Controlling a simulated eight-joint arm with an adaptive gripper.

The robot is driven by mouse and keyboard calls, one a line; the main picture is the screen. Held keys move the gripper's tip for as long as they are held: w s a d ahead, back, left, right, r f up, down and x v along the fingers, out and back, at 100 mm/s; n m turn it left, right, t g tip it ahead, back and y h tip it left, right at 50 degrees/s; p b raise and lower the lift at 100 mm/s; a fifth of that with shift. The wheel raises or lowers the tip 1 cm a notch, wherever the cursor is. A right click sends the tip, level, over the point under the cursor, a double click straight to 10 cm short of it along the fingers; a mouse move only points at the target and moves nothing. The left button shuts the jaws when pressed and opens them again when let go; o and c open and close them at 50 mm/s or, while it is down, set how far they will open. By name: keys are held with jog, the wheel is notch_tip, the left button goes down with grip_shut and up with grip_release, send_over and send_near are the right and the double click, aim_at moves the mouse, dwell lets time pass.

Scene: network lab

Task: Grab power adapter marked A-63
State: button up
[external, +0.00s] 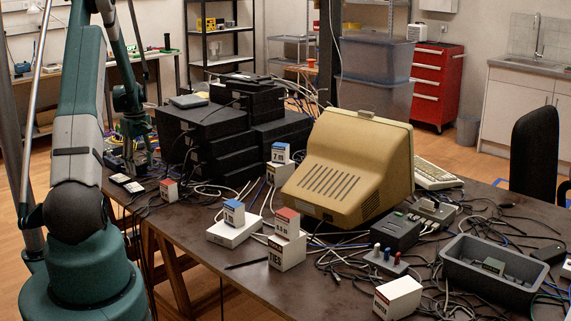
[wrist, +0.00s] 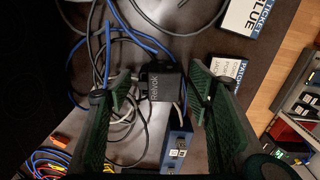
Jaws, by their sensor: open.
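My gripper (wrist: 163,100) is open, with its two dark green fingers spread left and right in the wrist view. A small black block like a power adapter (wrist: 163,82) lies on the table between the fingers, apart from both. It has pale lettering that I cannot read as A-63, and a thin grey cable beside it. In the external view my gripper (external: 142,160) is low over the table's far left part, left of the stacked black boxes. The block cannot be made out there.
A blue device (wrist: 178,150) with a small label lies just below the block in the wrist view. Blue and grey cables (wrist: 130,30) loop around it. A card reading TICKET BLUE (wrist: 252,22) lies upper right. Stacked black boxes (external: 205,155) and a beige monitor (external: 345,165) crowd the table.

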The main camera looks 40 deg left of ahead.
aim_at(140, 163)
jog(key=c, duration=1.1)
jog(key=shift+o, duration=0.2)
jog(key=shift+r+p, duration=0.9)
jog(key=shift+r, duration=4.1)
